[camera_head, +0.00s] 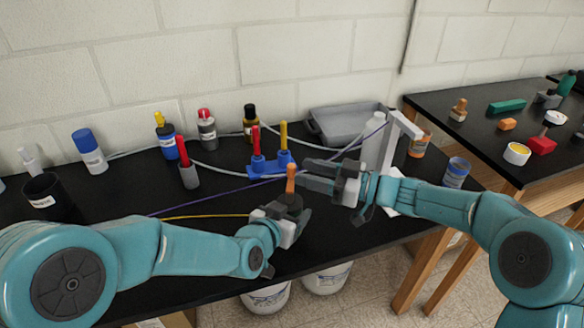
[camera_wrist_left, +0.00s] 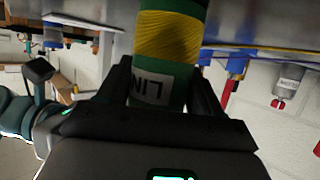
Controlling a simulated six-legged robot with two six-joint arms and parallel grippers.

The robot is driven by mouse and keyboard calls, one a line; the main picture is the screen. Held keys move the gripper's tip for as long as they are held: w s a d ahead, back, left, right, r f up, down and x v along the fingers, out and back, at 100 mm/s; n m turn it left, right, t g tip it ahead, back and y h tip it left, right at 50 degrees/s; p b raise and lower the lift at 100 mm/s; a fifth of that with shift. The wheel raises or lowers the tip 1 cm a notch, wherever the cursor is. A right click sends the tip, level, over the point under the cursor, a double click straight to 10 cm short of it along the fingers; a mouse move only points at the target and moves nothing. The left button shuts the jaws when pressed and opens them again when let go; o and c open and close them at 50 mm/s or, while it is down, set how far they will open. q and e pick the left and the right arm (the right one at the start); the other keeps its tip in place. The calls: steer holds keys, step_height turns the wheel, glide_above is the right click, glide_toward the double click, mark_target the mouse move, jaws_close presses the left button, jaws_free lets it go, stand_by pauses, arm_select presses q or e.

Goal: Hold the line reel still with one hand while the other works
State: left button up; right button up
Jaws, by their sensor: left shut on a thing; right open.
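The line reel (camera_wrist_left: 165,40) fills the middle of the left wrist view, a green cylinder wound with yellow line and bearing a white label with partly visible letters. My left gripper (camera_head: 290,212) is shut on it, one finger on each side. In the head view the gripper hides most of the reel, and an orange-brown upright peg (camera_head: 290,178) rises above the fingers. A yellow line (camera_head: 200,216) runs left from there along the bench. My right gripper (camera_head: 318,178) is open just right of the peg, fingers pointing left; I cannot tell whether they touch it.
A purple line (camera_head: 225,200) crosses the black bench (camera_head: 120,190) diagonally. Behind stand a blue stand (camera_head: 270,167) with red and yellow handles, several bottles and a grey tray (camera_head: 345,122). A black cup (camera_head: 48,195) is at left. A white post (camera_head: 390,145) stands at right.

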mark_target(291, 165)
steer(key=shift+x, duration=2.3)
jaws_close()
steer(key=shift+g, duration=0.3)
steer(key=n+g, duration=0.1)
steer(key=g, duration=0.1)
steer(key=a+n+g, duration=0.1)
steer(key=n+g, duration=0.1)
steer(key=g, duration=0.1)
steer(key=n+g+y, duration=0.1)
steer(key=n+g, duration=0.1)
steer(key=shift+a+g, duration=0.3)
steer(key=shift+a, duration=0.05)
steer(key=shift+s+a+n+g, duration=0.1)
steer(key=shift+s+n+g, duration=0.05)
steer(key=shift+n+g, duration=0.35)
